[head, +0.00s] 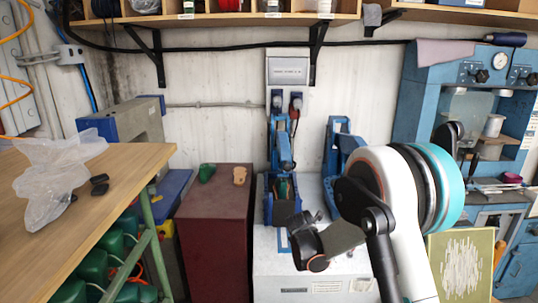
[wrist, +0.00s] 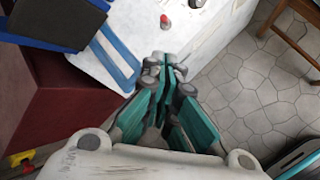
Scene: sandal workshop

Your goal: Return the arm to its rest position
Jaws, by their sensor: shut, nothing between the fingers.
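My gripper (wrist: 172,68) shows in the wrist view with its teal-padded fingers drawn together and nothing between them. It points out over the edge of a white machine (wrist: 207,42), with tiled floor beyond. In the head view my white arm with a teal band rises at the right of centre and bends down in front of the white machine (head: 283,275). The fingers cannot be made out clearly there.
A maroon cabinet (head: 213,235) stands left of the machine, with a green and a tan piece on top. A wooden table (head: 110,195) with a plastic bag (head: 55,180) is at far left. A blue press (head: 415,105) stands at right. Tiled floor (wrist: 250,85) shows open room.

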